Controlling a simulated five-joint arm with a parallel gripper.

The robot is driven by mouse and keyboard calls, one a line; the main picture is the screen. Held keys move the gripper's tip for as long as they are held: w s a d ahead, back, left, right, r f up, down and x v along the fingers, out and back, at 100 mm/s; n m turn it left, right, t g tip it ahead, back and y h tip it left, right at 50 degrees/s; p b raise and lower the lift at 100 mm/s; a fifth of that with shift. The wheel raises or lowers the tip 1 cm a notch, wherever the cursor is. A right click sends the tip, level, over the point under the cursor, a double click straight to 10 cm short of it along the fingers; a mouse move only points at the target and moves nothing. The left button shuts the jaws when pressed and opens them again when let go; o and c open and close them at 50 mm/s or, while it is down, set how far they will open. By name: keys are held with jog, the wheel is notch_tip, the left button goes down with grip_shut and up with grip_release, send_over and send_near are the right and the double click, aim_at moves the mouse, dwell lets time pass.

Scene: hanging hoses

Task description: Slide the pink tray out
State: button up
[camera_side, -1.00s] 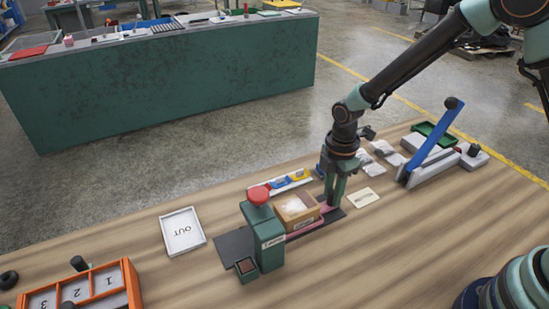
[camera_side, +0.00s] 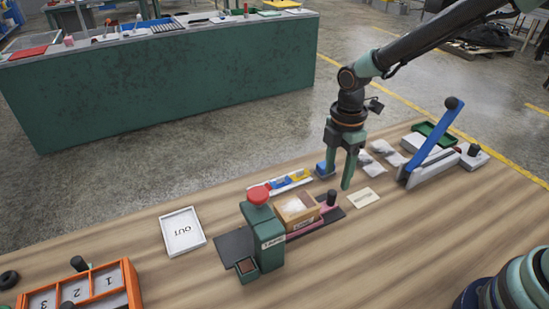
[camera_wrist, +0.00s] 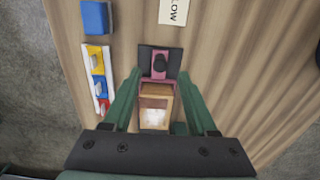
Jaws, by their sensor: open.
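The pink tray (camera_side: 318,222) lies on a dark base plate, with its left end by the green press. A black knob (camera_side: 331,198) stands at the tray's right end; it also shows in the wrist view (camera_wrist: 160,64). An open cardboard box (camera_side: 297,209) with pale contents sits on the tray, left of the knob; the wrist view shows it too (camera_wrist: 154,108). My gripper (camera_side: 336,181) is open and empty, raised above the knob end. In the wrist view its fingers (camera_wrist: 158,74) spread on either side of the knob and box, with nothing between them at their height.
The green press (camera_side: 268,240) with a red top stands close left of the box. A bin strip (camera_side: 282,181) and a blue block (camera_side: 325,169) lie behind. A card (camera_side: 362,197) and a blue-handled lever (camera_side: 432,143) are at right.

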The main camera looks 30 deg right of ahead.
jog(key=shift+r, duration=2.8)
jog(key=s+d+r+m+t, duration=0.5)
jog(key=s+d+r+m, duration=0.4)
jog(key=m, duration=0.9)
jog(key=shift+s+r+t, duration=0.3)
jog(key=shift+s+r, duration=0.55)
jog(key=shift+s, duration=0.15)
